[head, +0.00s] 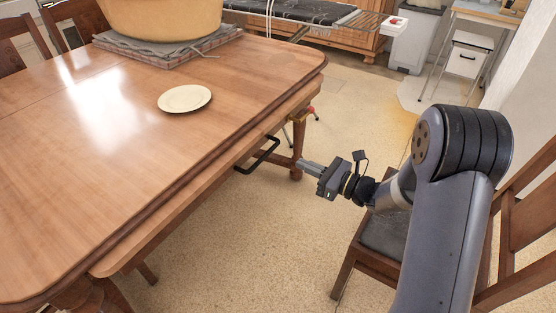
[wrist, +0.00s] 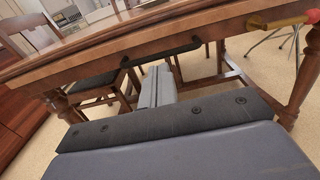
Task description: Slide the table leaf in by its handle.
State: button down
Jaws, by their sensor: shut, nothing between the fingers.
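The wooden table (head: 110,110) has a leaf (head: 190,207) that sticks out a little from under its top along the right side. A black bar handle (head: 262,158) is fixed to the leaf's outer edge. My gripper (head: 303,164) is shut and empty, just right of the handle and apart from it in the head view. In the wrist view the handle (wrist: 160,51) runs across above the shut fingertips of my gripper (wrist: 157,72). Whether they touch it cannot be told.
A cream plate (head: 184,98) and a large yellowish pot (head: 160,16) on a grey cloth-topped slab stand on the table. A wooden chair (head: 385,235) is under and beside my arm. Table legs and another chair show below the table in the wrist view. Open floor lies right of the table.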

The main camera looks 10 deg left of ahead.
aim_at(255, 144)
jog(key=b+x, duration=0.2)
jog(key=x, duration=1.1)
jog(key=shift+a, duration=0.35)
jog(key=shift+a, duration=0.1)
jog(key=x, duration=0.3)
jog(key=f+b+x, duration=0.1)
jog(key=x, duration=0.1)
jog(key=b+x, duration=0.1)
jog(key=x, duration=0.2)
jog(key=shift+w+a+f, duration=0.15)
jog(key=shift+a+f, duration=0.05)
jog(key=shift+a, duration=0.1)
jog(key=shift+r, duration=0.25)
